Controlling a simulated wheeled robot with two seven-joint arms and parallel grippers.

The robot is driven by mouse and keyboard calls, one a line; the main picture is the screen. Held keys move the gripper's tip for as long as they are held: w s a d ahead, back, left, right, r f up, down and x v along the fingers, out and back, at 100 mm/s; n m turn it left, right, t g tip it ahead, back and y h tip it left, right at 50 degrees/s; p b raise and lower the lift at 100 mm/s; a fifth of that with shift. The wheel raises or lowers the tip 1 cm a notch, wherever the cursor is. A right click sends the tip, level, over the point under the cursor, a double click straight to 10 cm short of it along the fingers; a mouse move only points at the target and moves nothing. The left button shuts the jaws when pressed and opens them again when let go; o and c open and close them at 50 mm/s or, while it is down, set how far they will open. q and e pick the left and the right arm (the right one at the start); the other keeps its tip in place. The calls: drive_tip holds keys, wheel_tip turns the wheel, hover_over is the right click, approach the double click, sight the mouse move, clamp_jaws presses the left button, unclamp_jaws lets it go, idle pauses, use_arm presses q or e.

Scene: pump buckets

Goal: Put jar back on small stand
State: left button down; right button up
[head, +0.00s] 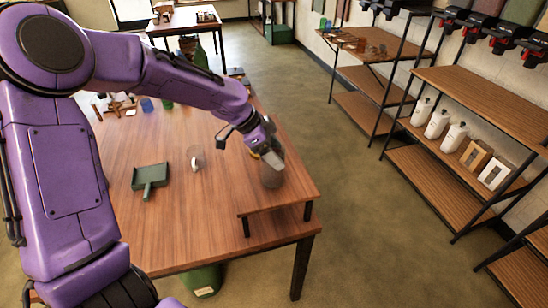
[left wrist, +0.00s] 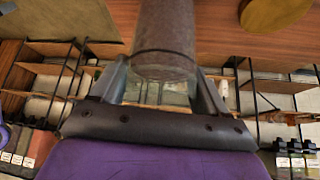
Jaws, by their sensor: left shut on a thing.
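I cannot tell whether the jar's base touches the stand. The stand is a low raised board on short dark legs, and its bare front part shows. My right gripper is not in view.
The wooden table (head: 185,235) also holds a green dustpan-like scoop (head: 150,177) and a white mug-like item (head: 196,158). A round yellow-brown thing (left wrist: 275,12) is near the jar in the left wrist view. Shelves with white bottles (head: 437,123) stand right, across open floor.

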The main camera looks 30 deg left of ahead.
use_arm(q)
unclamp_jaws()
drive_tip(key=shift+s, duration=0.15)
drive_tip(key=p+v, duration=0.6)
drive_tip(key=v, duration=0.6)
